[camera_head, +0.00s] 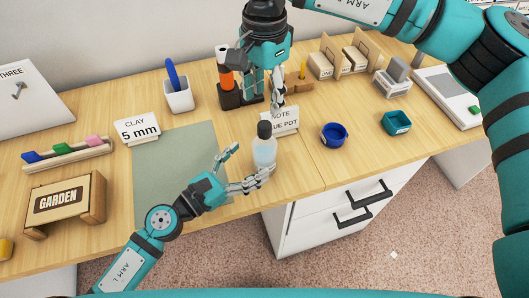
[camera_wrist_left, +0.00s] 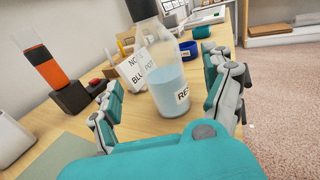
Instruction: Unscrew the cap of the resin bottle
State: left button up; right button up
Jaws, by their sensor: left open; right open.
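The resin bottle (camera_head: 264,153) is clear with pale blue liquid and a black cap (camera_head: 264,130). It stands upright near the table's front edge. In the left wrist view the bottle (camera_wrist_left: 170,92) shows part of its label, and its black cap (camera_wrist_left: 142,9) is cut by the top edge. My left gripper (camera_head: 253,163) is open, with a finger on either side of the bottle's lower body; the left wrist view shows gaps beside it. My right gripper (camera_head: 263,98) is open and empty, pointing down above and behind the cap.
A note card (camera_head: 285,121) stands right behind the bottle. A grey-green mat (camera_head: 165,160) is left.

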aim_at(265, 148)
pick_arm(q)
jog(key=shift+x, duration=3.05)
